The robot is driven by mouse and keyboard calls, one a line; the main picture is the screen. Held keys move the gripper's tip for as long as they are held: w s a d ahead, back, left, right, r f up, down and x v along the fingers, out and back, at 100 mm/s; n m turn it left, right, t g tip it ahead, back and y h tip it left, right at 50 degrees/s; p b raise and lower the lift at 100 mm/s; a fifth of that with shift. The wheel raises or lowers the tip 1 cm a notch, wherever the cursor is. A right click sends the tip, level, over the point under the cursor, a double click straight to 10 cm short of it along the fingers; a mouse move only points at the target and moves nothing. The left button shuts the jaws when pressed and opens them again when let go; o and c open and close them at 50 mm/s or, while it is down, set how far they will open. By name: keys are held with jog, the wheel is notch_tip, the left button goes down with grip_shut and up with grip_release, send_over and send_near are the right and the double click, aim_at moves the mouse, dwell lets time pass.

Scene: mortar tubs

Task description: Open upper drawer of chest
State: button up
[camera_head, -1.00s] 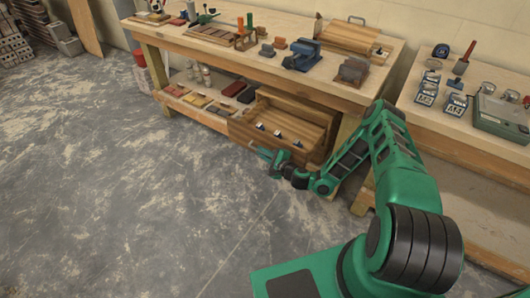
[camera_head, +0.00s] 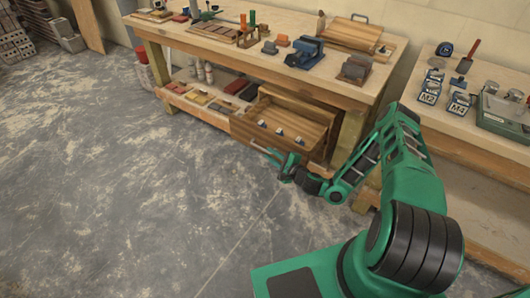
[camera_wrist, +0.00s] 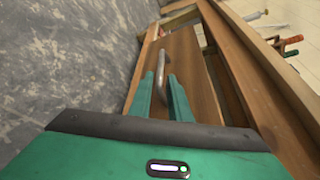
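The wooden chest (camera_head: 303,107) stands on the low shelf under the long workbench. Its upper drawer (camera_head: 252,135) is pulled out toward me, with several small items showing inside it. My gripper (camera_head: 279,157) is in front of the drawer front, low and near its right part. In the wrist view, the two green fingers of my gripper (camera_wrist: 161,82) are apart, with a gap between them. The grey bar handle (camera_wrist: 162,66) on the drawer front (camera_wrist: 181,60) lies just ahead of and between the fingertips; I see no grip on it. Part of the chest's lower front is hidden by my arm.
The long workbench (camera_head: 225,48) carries a blue vise (camera_head: 305,52) and other tools. A second bench (camera_head: 455,125) stands at the right, close to my arm. A table leg (camera_head: 347,135) is just right of the chest. The concrete floor (camera_head: 130,190) at the left is clear.

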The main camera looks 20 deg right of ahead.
jog(key=v, duration=0.5)
jog(key=shift+s+f, duration=0.1)
jog(key=shift+s, duration=0.05)
